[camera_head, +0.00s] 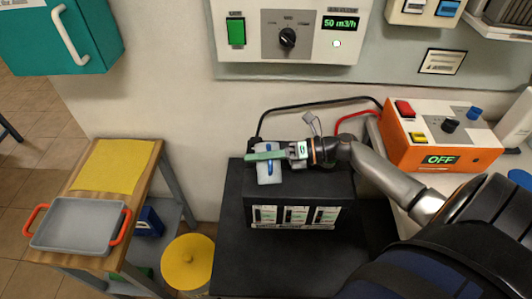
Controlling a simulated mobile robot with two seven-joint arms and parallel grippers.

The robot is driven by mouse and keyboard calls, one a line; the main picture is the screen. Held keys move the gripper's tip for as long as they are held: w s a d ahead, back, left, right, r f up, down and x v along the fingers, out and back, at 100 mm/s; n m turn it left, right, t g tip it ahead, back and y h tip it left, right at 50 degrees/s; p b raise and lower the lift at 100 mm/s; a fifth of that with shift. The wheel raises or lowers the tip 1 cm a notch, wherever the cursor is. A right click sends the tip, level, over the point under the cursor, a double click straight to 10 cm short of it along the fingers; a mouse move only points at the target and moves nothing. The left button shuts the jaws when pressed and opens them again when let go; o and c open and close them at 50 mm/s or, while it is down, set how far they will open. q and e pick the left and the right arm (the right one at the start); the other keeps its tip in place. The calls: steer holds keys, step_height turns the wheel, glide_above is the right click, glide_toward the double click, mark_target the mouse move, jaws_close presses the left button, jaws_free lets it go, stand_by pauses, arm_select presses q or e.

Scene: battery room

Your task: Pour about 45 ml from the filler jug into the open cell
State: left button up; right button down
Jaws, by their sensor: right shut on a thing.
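My right gripper (262,156) reaches in from the right with its green fingers shut on the filler jug. The filler jug (263,175) is small, pale and whitish with a blue part, partly covered by the fingers. It is over the left part of the top of the black battery (340,190); I cannot tell whether it touches it or how far it is tilted. The open cell cannot be made out; the jug, gripper and arm cover much of the battery top. My left gripper is not in view.
Black and red cables (318,103) run behind the battery to an orange charger (440,140) reading OFF. At left, a wooden bench (150,192) holds a grey tray (82,203) and a yellow cloth (112,163). A yellow round lid (188,262) is below. A wall panel (262,48) reads 50 m3/h.

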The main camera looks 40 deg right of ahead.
steer(key=shift+w+d+m+p, duration=0.1)
steer(key=shift+w+m+p, duration=0.2)
steer(key=shift+p, duration=0.35)
steer(key=shift+w+d+r+m+g+p, duration=0.15)
steer(key=shift+r+m+g+p, duration=0.15)
steer(key=shift+m+p, duration=0.1)
steer(key=shift+s, duration=0.35)
stand_by(0.6)
steer(key=shift+w+r+m, duration=0.2)
steer(key=shift+r+m, duration=0.05)
steer(key=shift+m, duration=0.15)
stand_by(1.3)
steer(key=shift+r, duration=0.15)
stand_by(0.6)
steer(key=shift+s, duration=0.1)
